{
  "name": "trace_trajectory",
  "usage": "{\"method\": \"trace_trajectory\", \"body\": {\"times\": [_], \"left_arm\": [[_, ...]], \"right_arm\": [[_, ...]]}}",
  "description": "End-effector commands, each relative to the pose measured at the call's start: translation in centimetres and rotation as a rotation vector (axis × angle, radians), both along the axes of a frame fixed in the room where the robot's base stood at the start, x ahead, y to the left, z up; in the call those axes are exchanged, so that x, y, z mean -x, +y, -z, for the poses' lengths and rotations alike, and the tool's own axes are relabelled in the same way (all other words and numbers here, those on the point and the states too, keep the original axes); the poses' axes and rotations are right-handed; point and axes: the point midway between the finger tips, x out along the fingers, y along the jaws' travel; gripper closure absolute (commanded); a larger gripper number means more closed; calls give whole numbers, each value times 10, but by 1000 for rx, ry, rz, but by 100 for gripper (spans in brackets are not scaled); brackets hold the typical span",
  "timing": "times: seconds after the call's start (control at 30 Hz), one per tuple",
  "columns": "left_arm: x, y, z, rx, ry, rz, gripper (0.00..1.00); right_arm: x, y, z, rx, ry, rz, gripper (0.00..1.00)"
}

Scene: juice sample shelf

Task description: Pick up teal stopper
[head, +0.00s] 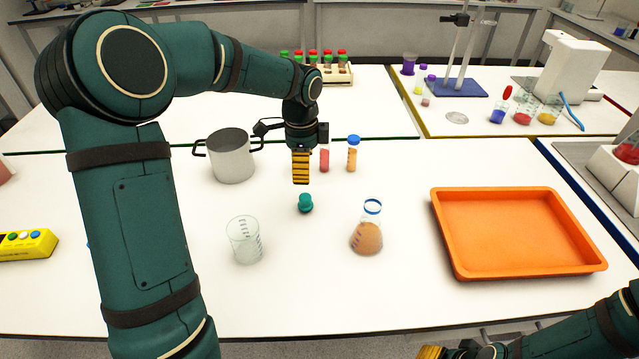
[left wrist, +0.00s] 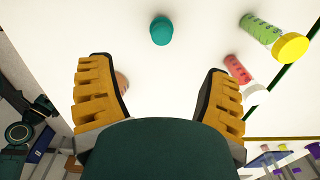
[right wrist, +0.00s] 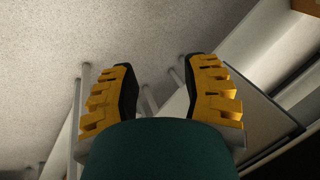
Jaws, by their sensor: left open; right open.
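The teal stopper (head: 305,203) stands on the white table between the glass beaker and the flask. It also shows near the top middle of the left wrist view (left wrist: 161,30). My left gripper (head: 301,181) is above the table, just behind and above the stopper, pointing down. In the left wrist view its two yellow fingers (left wrist: 158,95) are wide apart with nothing between them, and the stopper lies beyond their tips. My right gripper (right wrist: 160,85) is open and empty over the floor by the table's front edge. Only a bit of it shows at the bottom of the head view.
A glass beaker (head: 245,240) stands front left of the stopper, a flask (head: 367,236) with orange content to its right. Behind are a grey pot (head: 231,156), a red tube (head: 324,160) and an orange bottle (head: 352,154). An orange tray (head: 515,235) lies right.

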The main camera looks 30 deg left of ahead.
Motion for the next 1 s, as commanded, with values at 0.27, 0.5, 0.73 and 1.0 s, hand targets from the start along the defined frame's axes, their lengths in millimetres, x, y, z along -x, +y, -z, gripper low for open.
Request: {"method": "trace_trajectory", "body": {"times": [0.27,0.5,0.73,1.0], "left_arm": [[1,2,35,-2,5,4,22],[1,1,74,-2,3,4,22],[0,1,87,-3,1,4,22],[-1,1,119,-2,3,3,22]], "right_arm": [[3,0,8,-1,6,-3,53],[5,1,14,-2,11,-8,53],[6,1,16,-2,12,-9,53],[8,1,25,-4,18,-13,53]]}}
